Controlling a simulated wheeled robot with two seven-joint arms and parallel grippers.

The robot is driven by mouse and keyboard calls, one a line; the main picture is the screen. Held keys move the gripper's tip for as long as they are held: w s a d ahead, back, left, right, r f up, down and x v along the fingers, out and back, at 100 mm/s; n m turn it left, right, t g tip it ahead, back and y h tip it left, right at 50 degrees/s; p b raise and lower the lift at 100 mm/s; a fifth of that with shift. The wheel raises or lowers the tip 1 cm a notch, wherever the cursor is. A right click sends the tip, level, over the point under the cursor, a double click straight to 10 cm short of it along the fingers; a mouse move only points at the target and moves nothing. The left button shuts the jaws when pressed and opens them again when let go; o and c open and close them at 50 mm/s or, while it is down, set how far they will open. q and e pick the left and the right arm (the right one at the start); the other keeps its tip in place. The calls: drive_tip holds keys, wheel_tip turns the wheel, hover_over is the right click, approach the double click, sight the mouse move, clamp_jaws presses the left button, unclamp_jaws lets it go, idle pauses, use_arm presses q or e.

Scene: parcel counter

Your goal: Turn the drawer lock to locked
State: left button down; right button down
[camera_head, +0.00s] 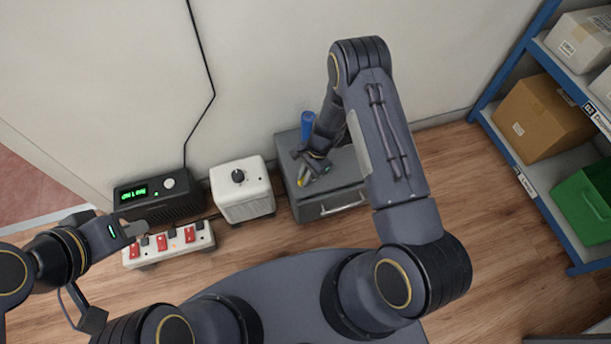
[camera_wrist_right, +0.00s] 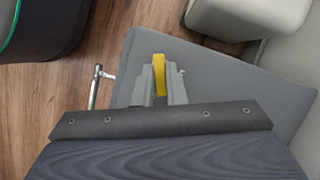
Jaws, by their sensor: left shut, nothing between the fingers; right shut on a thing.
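The grey drawer cabinet (camera_head: 292,168) stands on the floor against the wall, with a metal bar handle (camera_head: 344,206) on its drawer front. The drawer looks closed. In the right wrist view the cabinet top (camera_wrist_right: 225,80) fills the middle, and the handle (camera_wrist_right: 95,88) is at the left. My right gripper (camera_head: 303,175) reaches down to the cabinet. It is shut on a yellow lock key (camera_wrist_right: 159,74), mostly hidden between the fingers. I cannot read the lock's position. My left gripper (camera_head: 136,228) is shut and empty, above the left end of a switch strip.
The white switch strip (camera_head: 170,246) has red and dark switches. A black box with a green display (camera_head: 133,193) and a white box with a dark knob (camera_head: 242,192) stand left of the cabinet. A blue cylinder (camera_head: 307,124) is behind. Shelves (camera_head: 538,184) hold boxes at right.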

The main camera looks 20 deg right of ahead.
drive_tip(key=n+g+h+b, duration=0.1)
drive_tip(key=n, duration=0.2)
drive_tip(key=n+b, duration=0.1)
drive_tip(key=n, duration=0.2)
drive_tip(key=shift+w+a+n+g+h, duration=0.1)
drive_tip(key=shift+w+n+g+h, duration=0.05)
drive_tip(key=shift+n+g+h, duration=0.2)
drive_tip(key=n+h, duration=0.1)
drive_tip(key=n, duration=0.1)
drive_tip(key=n+g+h+b, duration=0.1)
drive_tip(key=n, duration=0.2)
drive_tip(key=shift+a+n+b, duration=0.1)
drive_tip(key=shift+n+b, duration=0.2)
drive_tip(key=shift+n, duration=0.05)
drive_tip(key=c, duration=1.5)
unclamp_jaws()
drive_tip(key=shift+r, duration=0.1)
drive_tip(key=shift+p+v, duration=1.2)
drive_tip(key=shift+v, duration=2.65)
